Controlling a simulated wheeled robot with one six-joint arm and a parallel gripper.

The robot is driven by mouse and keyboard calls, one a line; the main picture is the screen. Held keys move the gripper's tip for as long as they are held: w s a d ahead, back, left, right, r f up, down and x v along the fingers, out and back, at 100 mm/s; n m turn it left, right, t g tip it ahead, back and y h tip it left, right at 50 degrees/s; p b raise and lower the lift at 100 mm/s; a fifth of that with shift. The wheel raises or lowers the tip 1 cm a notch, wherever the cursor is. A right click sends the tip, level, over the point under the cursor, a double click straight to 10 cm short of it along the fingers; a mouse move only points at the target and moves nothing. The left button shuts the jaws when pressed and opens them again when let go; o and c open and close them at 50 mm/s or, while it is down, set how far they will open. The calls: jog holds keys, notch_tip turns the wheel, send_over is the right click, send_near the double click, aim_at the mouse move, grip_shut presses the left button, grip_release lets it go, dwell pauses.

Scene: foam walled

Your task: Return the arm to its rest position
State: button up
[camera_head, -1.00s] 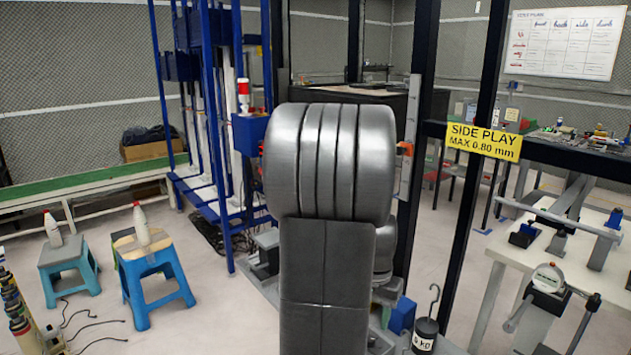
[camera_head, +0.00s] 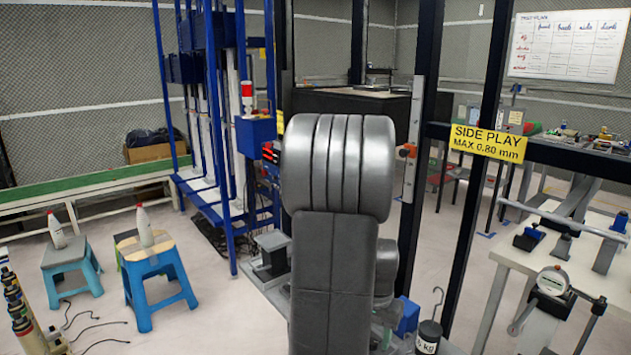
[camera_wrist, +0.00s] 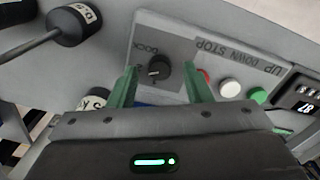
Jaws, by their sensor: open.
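My arm (camera_head: 335,260) stands folded in the middle of the head view, a dark grey link topped by a rounded ribbed joint. It hides much of the rig behind it. My gripper (camera_wrist: 160,88) shows in the wrist view with two green fingers apart and nothing between them that it holds. Beyond the fingertips is a grey control panel with a black rotary knob (camera_wrist: 159,68). The knob appears between the fingers in the picture; I cannot tell how far away it is. The gripper is hidden in the head view.
A black-framed rig carries a yellow side play sign (camera_head: 488,142). A hanging weight (camera_head: 429,334) is close right of my arm. A white table (camera_head: 590,262) with a dial gauge stands right. Blue stools (camera_head: 157,272) stand left on open floor. The panel has red, white and green buttons (camera_wrist: 258,95).

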notch_tip(320, 180, up, 13)
jog(key=p, duration=0.1)
notch_tip(320, 180, down, 13)
jog(key=shift+s+f+b, duration=0.1)
jog(key=shift+f+b, duration=0.1)
jog(key=shift+b, duration=0.4)
jog(key=shift+f, duration=0.3)
jog(key=n, duration=0.5)
jog(key=shift+r+n, duration=0.1)
jog(key=shift+n, duration=0.3)
jog(key=n, duration=0.5)
jog(key=shift+n, duration=0.4)
notch_tip(320, 180, up, 8)
jog(key=shift+f, duration=0.2)
